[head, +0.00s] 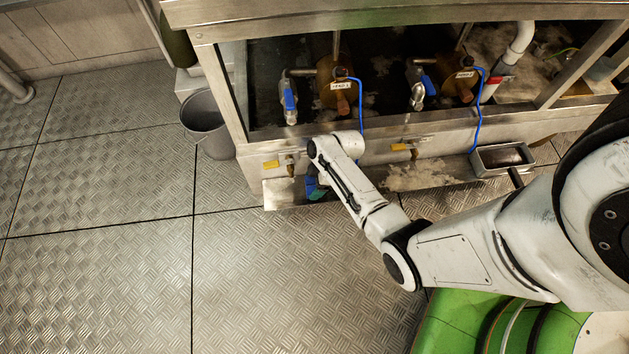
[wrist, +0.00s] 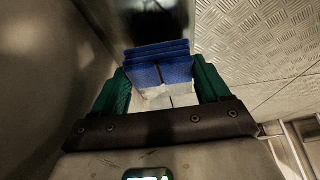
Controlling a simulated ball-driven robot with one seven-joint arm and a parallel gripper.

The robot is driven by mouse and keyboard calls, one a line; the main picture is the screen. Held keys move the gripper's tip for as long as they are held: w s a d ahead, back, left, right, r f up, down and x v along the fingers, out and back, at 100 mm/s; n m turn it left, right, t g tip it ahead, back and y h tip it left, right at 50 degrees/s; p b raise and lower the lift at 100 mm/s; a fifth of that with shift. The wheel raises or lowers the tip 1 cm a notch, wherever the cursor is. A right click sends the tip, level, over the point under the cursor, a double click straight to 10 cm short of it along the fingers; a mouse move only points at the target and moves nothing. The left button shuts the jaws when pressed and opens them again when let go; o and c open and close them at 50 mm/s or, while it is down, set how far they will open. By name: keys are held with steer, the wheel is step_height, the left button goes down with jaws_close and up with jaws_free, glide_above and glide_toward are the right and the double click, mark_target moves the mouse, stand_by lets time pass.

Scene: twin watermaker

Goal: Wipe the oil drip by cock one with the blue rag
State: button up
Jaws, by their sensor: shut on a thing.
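My gripper (head: 314,188) is low at the left end of the metal ledge (head: 283,194), mostly hidden behind my own arm link. In the wrist view its green fingers (wrist: 158,88) are closed on the folded blue rag (wrist: 160,66), held between them. A bit of blue and green shows at the ledge in the head view. The left cock with a yellow handle (head: 272,164), below the left pump, is just left of my wrist; I take it for cock one. A dark patch (wrist: 158,22) lies beyond the rag in the wrist view; I cannot tell if it is the oil drip.
A second yellow-handled cock (head: 400,147) is to the right, above a brownish stain (head: 420,175) on the ledge. A metal tray (head: 477,160) stands farther right. A grey bucket (head: 207,125) is left of the frame. The plated floor (head: 110,250) at left is clear.

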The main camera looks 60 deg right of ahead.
steer(key=shift+f+b, duration=0.75)
steer(key=shift+f, duration=0.2)
steer(key=shift+s, duration=0.1)
